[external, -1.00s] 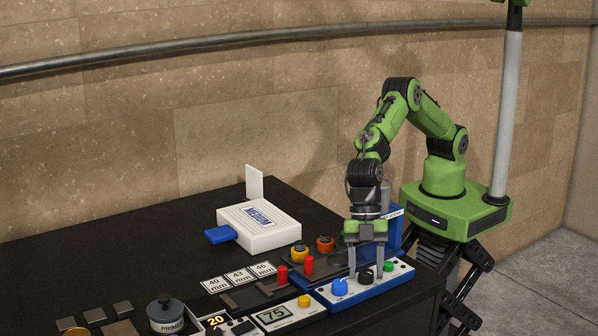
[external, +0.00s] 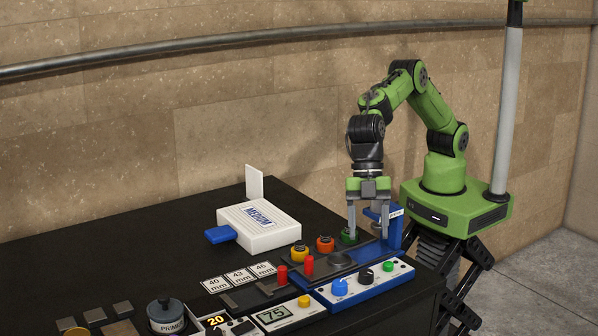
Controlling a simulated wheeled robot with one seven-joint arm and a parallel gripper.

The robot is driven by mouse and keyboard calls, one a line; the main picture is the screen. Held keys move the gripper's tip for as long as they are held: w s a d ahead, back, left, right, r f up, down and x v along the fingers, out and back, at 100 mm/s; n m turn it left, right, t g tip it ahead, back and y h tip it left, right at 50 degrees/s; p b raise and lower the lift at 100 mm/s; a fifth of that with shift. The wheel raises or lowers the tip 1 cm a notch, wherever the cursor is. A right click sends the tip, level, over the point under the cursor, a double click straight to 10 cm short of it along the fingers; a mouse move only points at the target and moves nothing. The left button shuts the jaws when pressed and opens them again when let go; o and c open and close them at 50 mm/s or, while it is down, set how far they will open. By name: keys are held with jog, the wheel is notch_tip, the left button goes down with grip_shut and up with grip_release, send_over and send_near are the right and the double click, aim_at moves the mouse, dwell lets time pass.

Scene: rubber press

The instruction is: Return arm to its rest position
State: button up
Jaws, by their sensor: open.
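My gripper (external: 368,238) points down in the external view, its two fingers spread apart with nothing between them that I can see. It hangs over the back part of the blue press (external: 394,232), above and behind the control panel. The left fingertip is close to a small green and black round piece (external: 349,237); I cannot tell whether they touch. My arm is bent, with the elbow high and the wrist hanging down over the right end of the black table (external: 120,250).
The control panel (external: 378,285) has a blue knob, a black knob and a green button. Orange (external: 325,244) and yellow (external: 299,252) round pieces stand left of the gripper. A white box (external: 262,228) with a blue tab lies behind. The table's back left is clear.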

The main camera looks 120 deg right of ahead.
dwell(0.3)
jog(key=s+d+r+m+t+h, duration=0.2)
jog(key=s+d+r+m+h, duration=0.15)
jog(key=s+d+r, duration=1)
jog(key=s+d+f+m, duration=0.1)
jog(key=s+d+m, duration=0.1)
jog(key=s, duration=0.5)
jog(key=s+d+m, duration=0.2)
jog(key=s+d, duration=0.2)
jog(key=s, duration=0.2)
jog(key=s+d+f+m+t, duration=0.1)
jog(key=s+d+m, duration=0.1)
jog(key=s, duration=0.5)
jog(key=shift+s+d+f, duration=0.35)
jog(key=shift+d, duration=0.25)
jog(key=shift+m+h, duration=0.25)
jog(key=shift+c, duration=0.4)
